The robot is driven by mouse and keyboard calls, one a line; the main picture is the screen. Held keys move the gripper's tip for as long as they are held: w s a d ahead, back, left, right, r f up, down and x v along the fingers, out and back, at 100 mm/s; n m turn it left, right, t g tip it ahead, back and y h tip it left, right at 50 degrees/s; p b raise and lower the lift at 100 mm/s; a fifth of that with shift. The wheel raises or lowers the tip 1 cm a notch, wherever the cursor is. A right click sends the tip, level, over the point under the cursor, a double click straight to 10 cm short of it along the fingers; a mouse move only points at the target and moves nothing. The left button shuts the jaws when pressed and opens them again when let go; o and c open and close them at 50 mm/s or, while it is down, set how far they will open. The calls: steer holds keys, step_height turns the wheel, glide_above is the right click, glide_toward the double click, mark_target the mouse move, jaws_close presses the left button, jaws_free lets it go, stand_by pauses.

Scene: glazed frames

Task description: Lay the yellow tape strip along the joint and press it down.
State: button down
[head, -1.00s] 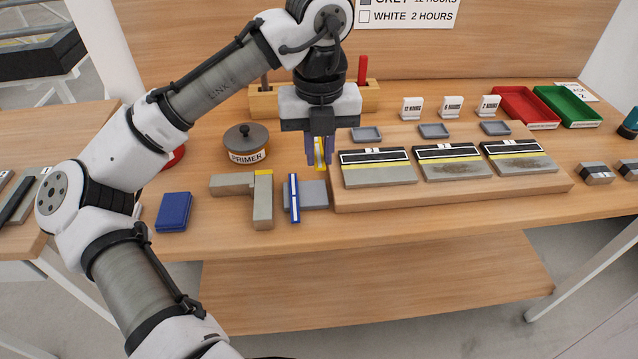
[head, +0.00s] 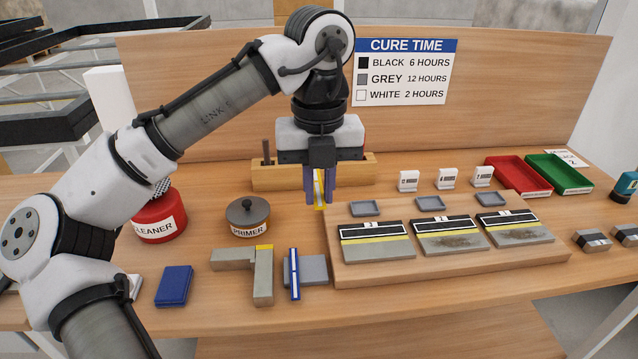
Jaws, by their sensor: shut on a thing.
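My gripper (head: 319,197) is shut on a small yellow tape strip (head: 319,187), held upright between the purple fingers. It is at the left end of the wooden board, near its back left corner; the height of the strip's lower end above the bench is hard to tell. Three test plates lie side by side on the board: left (head: 378,252), middle (head: 450,245) and right (head: 515,234). Each has a black band with a white label, a yellow band and a grey front part. The middle plate's grey part has brown smears. I cannot tell which seam is the joint.
A grey L-shaped piece (head: 262,285) with a yellow patch, a blue-and-white tool on a grey block (head: 314,270) and a blue block (head: 173,286) lie in front. The primer pot (head: 248,217) and red cleaner can (head: 158,222) stand left. Red (head: 517,176) and green trays (head: 560,174) are right.

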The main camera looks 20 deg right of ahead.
steer(key=shift+r+p, duration=1.35)
steer(key=shift+p, duration=0.4)
steer(key=shift+d+f, duration=0.1)
steer(key=shift+f, duration=0.05)
